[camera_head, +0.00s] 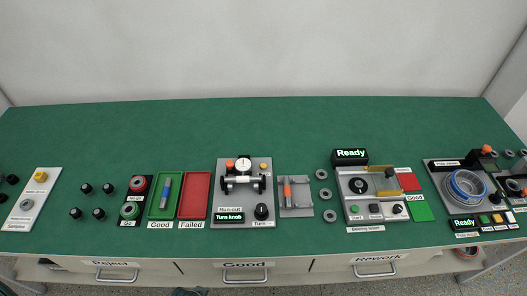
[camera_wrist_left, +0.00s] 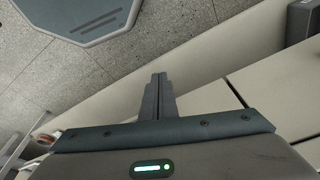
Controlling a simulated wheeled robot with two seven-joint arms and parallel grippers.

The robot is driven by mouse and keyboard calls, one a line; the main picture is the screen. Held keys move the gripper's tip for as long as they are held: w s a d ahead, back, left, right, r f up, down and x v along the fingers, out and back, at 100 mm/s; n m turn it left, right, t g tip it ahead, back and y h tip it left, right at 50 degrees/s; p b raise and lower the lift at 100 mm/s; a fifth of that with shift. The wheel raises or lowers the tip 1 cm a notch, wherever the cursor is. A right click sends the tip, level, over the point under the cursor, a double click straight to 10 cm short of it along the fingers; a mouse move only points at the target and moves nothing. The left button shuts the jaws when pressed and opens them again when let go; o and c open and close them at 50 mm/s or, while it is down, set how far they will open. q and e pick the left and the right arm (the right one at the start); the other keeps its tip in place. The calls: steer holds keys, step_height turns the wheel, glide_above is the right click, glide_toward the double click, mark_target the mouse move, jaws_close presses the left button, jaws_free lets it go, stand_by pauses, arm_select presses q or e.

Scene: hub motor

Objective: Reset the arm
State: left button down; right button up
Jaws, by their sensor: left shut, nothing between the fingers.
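My left gripper (camera_wrist_left: 158,92) shows in the left wrist view, with its two fingers together and nothing between them. It points over a speckled floor (camera_wrist_left: 60,70) and beside pale drawer fronts (camera_wrist_left: 240,85). My right gripper is in no view. In the head view the green-topped bench (camera_head: 270,125) is clear of my arms.
The bench carries a green Good tray (camera_head: 155,205) and a red Failed tray (camera_head: 194,195), a run-out station (camera_head: 236,207), a bearing tester (camera_head: 355,207) and a pole checker (camera_head: 440,180). Drawers (camera_head: 245,265) run below the front edge. The bench's back half is free.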

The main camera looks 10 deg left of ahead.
arm_select(q)
steer(key=s+f+g+b, duration=0.15)
steer(key=s+f, duration=0.25)
steer(key=f, duration=0.7)
steer(key=s+f+t+b, duration=0.1)
steer(key=s+f+b, duration=0.2)
steer(key=f, duration=0.8)
steer(key=s+a+f+b, duration=0.1)
steer(key=s+f+b, duration=0.1)
steer(key=s+f, duration=0.4)
steer(key=s+a+f+g+b, duration=0.1)
steer(key=s+a+f+b, duration=0.1)
steer(key=s+f, duration=0.5)
steer(key=shift+s+a+f+b, duration=0.25)
steer(key=shift+f+b, duration=0.2)
